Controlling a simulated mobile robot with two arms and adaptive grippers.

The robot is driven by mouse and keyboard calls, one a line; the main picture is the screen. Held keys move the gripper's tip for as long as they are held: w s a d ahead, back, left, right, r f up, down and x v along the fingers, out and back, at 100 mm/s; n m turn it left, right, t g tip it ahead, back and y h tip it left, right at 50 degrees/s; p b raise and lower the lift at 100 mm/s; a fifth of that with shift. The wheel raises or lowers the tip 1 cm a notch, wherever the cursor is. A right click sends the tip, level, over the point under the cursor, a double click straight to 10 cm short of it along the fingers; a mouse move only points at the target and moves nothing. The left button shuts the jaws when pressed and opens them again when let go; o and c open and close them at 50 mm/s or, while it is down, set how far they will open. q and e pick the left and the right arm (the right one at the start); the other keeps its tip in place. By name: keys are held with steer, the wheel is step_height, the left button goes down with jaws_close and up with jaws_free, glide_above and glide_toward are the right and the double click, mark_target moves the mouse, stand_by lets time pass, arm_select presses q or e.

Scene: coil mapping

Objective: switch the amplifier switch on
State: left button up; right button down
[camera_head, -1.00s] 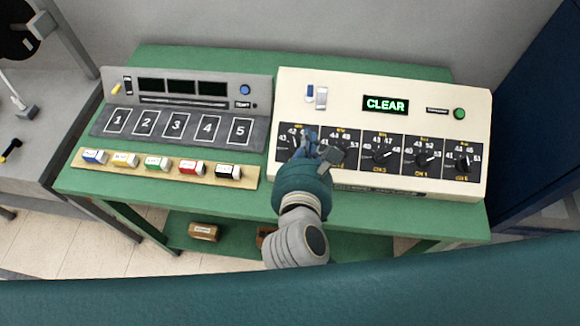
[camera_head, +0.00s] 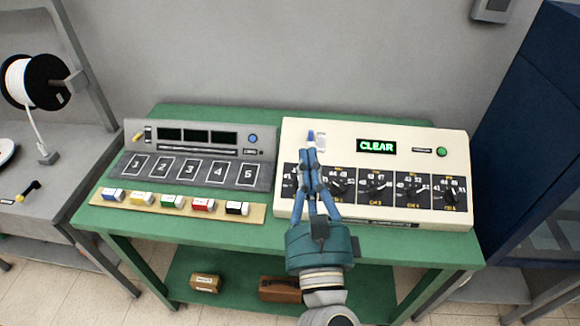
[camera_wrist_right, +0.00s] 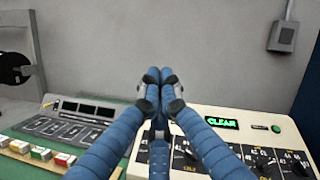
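The amplifier is a cream panel box (camera_head: 455,150) on the green table. Its switch area, with a small blue part (camera_head: 310,134) beside a white part (camera_head: 321,139), is at the upper left of the panel. My right gripper (camera_head: 312,157) reaches up over the panel with its blue fingers closed together and nothing visible between them. Its tips appear just below the switch area; contact cannot be told. In the right wrist view the fingertips (camera_wrist_right: 159,75) meet and the switch is hidden. My left gripper is not in view.
A green CLEAR display (camera_head: 376,147), a green button (camera_head: 442,152) and a row of dials (camera_head: 411,187) are on the panel. A grey numbered unit (camera_head: 135,165) and a strip of coloured blocks (camera_head: 170,201) stand to the left. A blue cabinet (camera_head: 530,120) is at right.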

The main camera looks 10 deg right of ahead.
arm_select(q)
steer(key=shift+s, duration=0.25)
arm_select(e)
steer(key=shift+s+a+r+n+t+y, duration=0.15)
steer(key=shift+s+a+r+n+y, duration=0.25)
steer(key=shift+n+y, duration=0.55)
steer(key=shift+s+a+r+n+t+y, duration=0.25)
steer(key=shift+a+r+n+y, duration=0.35)
steer(key=shift+n, duration=0.65)
steer(key=shift+s+a+r+n+t+y, duration=0.1)
steer(key=shift+s+a+r+n+y, duration=0.25)
steer(key=shift+a+n+y, duration=0.55)
steer(key=shift+d, duration=0.35)
